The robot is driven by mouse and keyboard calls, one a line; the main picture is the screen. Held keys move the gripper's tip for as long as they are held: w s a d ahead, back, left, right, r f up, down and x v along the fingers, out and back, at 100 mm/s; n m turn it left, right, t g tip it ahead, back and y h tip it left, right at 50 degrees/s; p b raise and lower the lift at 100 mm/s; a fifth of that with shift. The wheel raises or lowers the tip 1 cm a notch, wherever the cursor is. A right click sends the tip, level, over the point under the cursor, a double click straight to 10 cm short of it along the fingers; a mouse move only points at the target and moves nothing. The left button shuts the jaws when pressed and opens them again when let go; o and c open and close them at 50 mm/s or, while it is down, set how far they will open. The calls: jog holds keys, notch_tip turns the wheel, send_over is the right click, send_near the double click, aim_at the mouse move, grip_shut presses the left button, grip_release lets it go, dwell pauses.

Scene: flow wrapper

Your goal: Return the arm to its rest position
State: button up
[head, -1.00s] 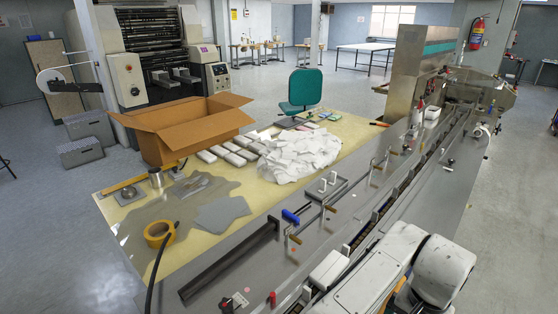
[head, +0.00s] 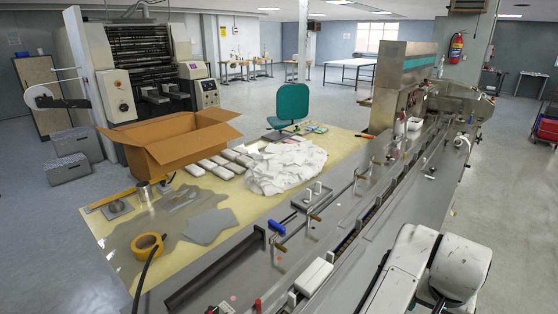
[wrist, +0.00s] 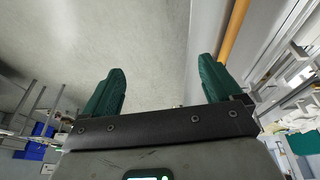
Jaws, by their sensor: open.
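My arm (head: 415,265) shows as white links at the lower right of the head view, over the right side of the machine bed. Its gripper end is not clearly visible there. In the wrist view my gripper (wrist: 160,88) has two green fingers set wide apart, with nothing between them. The wrist camera looks past the fingers at a pale grey surface, tilted, with an orange bar (wrist: 234,28) behind the right finger.
The flow wrapper's long metal bed (head: 330,215) runs diagonally below the arm. A cardboard box (head: 172,148), white packs, a heap of white wrappers (head: 287,165) and a tape roll (head: 148,246) lie on the yellow table. A green chair (head: 292,104) stands behind.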

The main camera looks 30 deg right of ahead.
jog(key=d+r+n+t+h, duration=0.1)
jog(key=d+r+n+h, duration=0.1)
jog(key=d+r, duration=0.15)
jog(key=s+a+f+n+y, duration=0.2)
jog(key=s+a+f+n, duration=0.3)
jog(key=a+f, duration=0.4)
jog(key=s+a+f+n+y+b, duration=0.1)
jog(key=s+a+f+n+y, duration=0.2)
jog(key=a+f, duration=0.6)
jog(key=s+a+n, duration=0.2)
jog(key=a, duration=0.4)
jog(key=shift+f+g, duration=0.35)
jog(key=shift+g, duration=0.05)
jog(key=shift+a, duration=0.1)
